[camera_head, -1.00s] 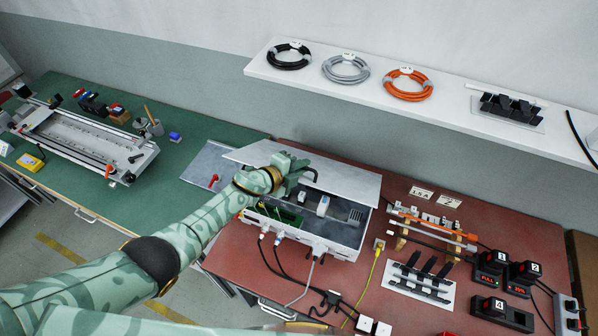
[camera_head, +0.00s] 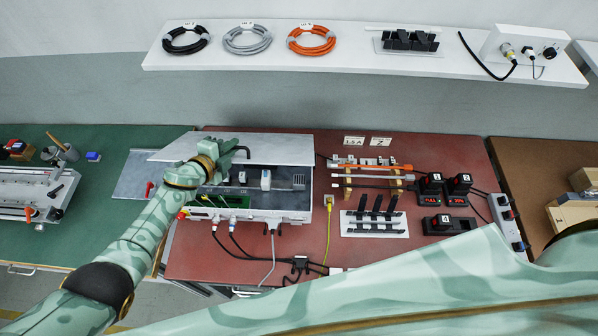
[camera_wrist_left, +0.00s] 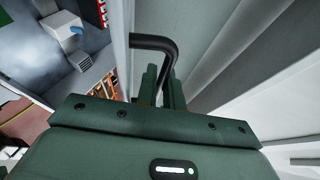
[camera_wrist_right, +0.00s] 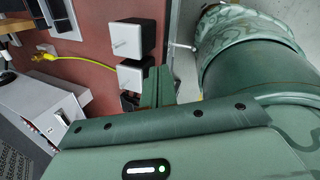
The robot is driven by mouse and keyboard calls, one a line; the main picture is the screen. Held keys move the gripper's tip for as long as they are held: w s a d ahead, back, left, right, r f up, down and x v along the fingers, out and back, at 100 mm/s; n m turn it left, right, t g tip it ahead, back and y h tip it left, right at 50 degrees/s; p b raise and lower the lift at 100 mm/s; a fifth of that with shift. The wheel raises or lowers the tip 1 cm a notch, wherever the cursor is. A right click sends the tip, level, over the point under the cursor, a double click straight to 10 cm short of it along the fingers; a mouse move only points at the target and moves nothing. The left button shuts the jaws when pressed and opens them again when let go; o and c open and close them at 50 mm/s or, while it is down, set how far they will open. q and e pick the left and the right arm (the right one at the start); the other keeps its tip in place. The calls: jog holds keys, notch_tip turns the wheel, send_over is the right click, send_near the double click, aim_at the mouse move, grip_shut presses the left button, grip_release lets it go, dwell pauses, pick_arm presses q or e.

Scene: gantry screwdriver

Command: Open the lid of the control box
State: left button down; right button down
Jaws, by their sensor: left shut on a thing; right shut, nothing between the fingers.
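The control box (camera_head: 292,208) stands on the red bench, and its interior with a green board (camera_head: 228,201) and light-coloured parts shows. Its grey lid (camera_head: 285,148) is raised at an angle, tilted towards the wall. My left gripper (camera_head: 226,152) is at the lid and shut on its black handle (camera_head: 243,149). The left wrist view shows its fingers (camera_wrist_left: 163,88) around the bent black handle (camera_wrist_left: 152,42). My right gripper (camera_wrist_right: 158,82) is shut and empty in the right wrist view, near two white-topped black blocks (camera_wrist_right: 128,38); the head view does not show it.
My right arm crosses the lower right of the head view. Right of the box are a yellow cable (camera_head: 328,222), a rack with black clips (camera_head: 375,224) and chargers (camera_head: 448,222). A wall shelf (camera_head: 350,45) holds cable coils. Cables hang at the box's front.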

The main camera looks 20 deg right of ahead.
jog(key=w+a+r+n+t+h, duration=0.2)
jog(key=w+a+r+n+t, duration=0.25)
jog(key=w+r+n, duration=0.55)
jog(key=w+a+r+n+t+h, duration=0.1)
jog(key=w+a+r+n+t, duration=0.5)
jog(key=r, duration=0.7)
jog(key=w+d+m+g, duration=0.1)
jog(key=w+d, duration=0.4)
jog(key=w, duration=0.7)
jog(key=shift+d, duration=0.15)
jog(key=shift+r, duration=0.1)
